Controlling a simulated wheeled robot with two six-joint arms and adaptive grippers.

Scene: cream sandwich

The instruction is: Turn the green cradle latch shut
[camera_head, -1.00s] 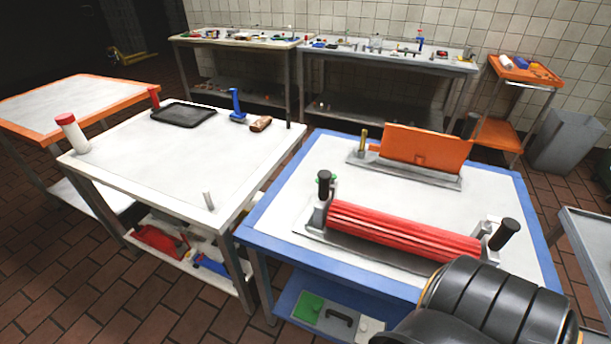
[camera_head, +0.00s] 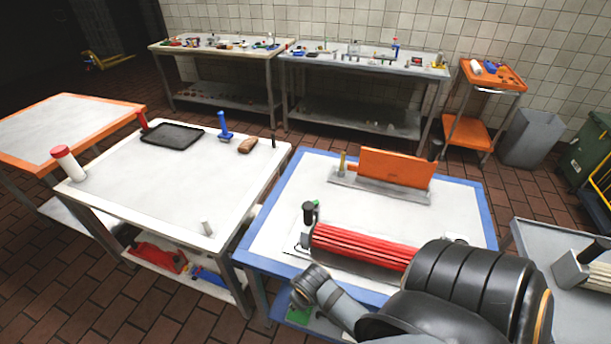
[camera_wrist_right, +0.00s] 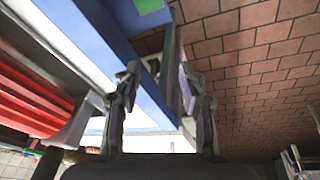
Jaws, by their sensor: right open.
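The cradle with the red ribbed roller (camera_head: 362,246) lies on the blue-edged table; my black right arm hides its right end in the head view. A small bit of green, seemingly the latch, (camera_head: 316,204) shows behind the black upright knob (camera_head: 308,213) at the cradle's left end. Whether it is turned shut is too small to tell. My right gripper (camera_wrist_right: 159,82) is open and empty in the right wrist view, near the blue table edge (camera_wrist_right: 125,55). Part of the red roller (camera_wrist_right: 35,100) shows to its left, apart from the fingers. My left gripper is out of view.
An orange plate on a grey base (camera_head: 395,175) stands behind the roller. A white table (camera_head: 165,195) with a black tray (camera_head: 172,136) is to the left. A grey table (camera_head: 530,240) stands at right. The blue table's front left corner is bare.

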